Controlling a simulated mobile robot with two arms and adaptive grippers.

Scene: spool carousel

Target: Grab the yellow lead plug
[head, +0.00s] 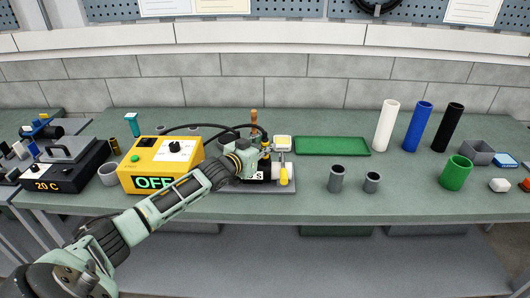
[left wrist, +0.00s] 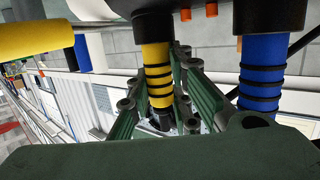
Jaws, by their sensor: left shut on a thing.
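The yellow lead plug (left wrist: 157,75) has black rings and stands between the green fingers of my left gripper (left wrist: 160,108) in the left wrist view. The fingers are shut on it. Its upper end meets a dark round body. A blue plug (left wrist: 262,72) with black rings is to its right, apart from the fingers. In the head view my left gripper (head: 266,152) is at the device on the grey base (head: 277,187), and little of the yellow plug shows there. My right gripper is not in view.
A yellow power box (head: 160,162) reading OFF, with black cables, stands left of the device. A yellow-handled part (head: 284,178) is close by. A green tray (head: 332,146) lies behind right. Two grey cups (head: 336,178) stand right, with free bench around them.

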